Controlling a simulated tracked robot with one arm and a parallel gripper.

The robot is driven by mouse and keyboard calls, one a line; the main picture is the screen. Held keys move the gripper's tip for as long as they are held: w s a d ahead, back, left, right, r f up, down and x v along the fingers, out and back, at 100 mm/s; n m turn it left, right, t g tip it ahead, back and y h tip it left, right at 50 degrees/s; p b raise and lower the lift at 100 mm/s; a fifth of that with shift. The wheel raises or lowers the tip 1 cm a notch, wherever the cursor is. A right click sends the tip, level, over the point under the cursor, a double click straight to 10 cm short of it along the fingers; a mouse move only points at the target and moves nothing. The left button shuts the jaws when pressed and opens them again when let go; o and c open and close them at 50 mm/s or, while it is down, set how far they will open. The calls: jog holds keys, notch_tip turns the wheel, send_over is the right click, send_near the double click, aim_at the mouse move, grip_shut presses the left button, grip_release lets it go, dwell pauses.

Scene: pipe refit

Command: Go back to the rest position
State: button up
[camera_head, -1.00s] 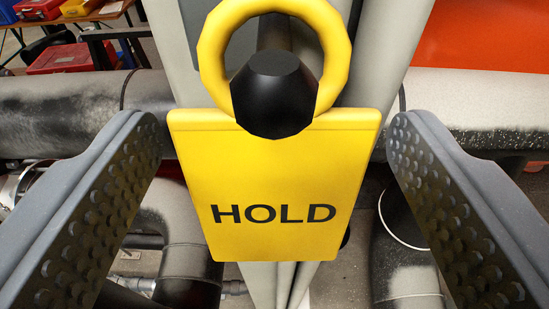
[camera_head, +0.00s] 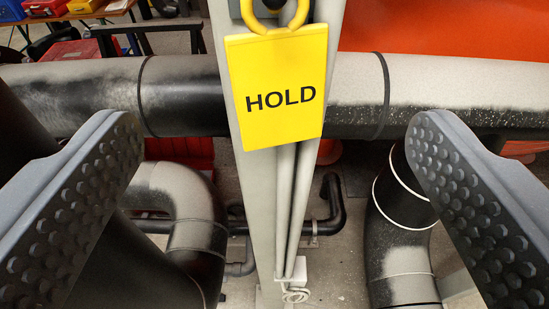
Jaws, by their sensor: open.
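My gripper (camera_head: 275,155) is open and empty, with its two dark studded fingers wide apart at the left and right of the view. A yellow tag marked HOLD (camera_head: 280,122) hangs by its yellow ring (camera_head: 276,28) in front of a pale upright post (camera_head: 258,215). The tag is beyond the fingers, in the gap between them as seen, and neither finger touches it. The top of the ring is cut off by the upper edge of the view, and what it hangs on is mostly hidden.
A thick black and grey pipe (camera_head: 440,92) runs across behind the post. Bent pipes stand at lower left (camera_head: 180,200) and lower right (camera_head: 398,230). An orange surface (camera_head: 440,30) fills the upper right. A table with bins (camera_head: 75,12) is at upper left.

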jog(key=s+a+r+b, duration=0.2)
jog(key=s+a+b, duration=0.2)
jog(key=s+a, duration=0.3)
jog(key=s+a+r+b, duration=0.1)
jog(key=s+a+b, duration=0.4)
jog(key=a, duration=0.7)
jog(key=shift+s+r+h, duration=0.3)
jog(key=shift+s+r, duration=0.05)
jog(key=shift+s, duration=0.65)
jog(key=shift+a, duration=0.1)
dwell(2.2)
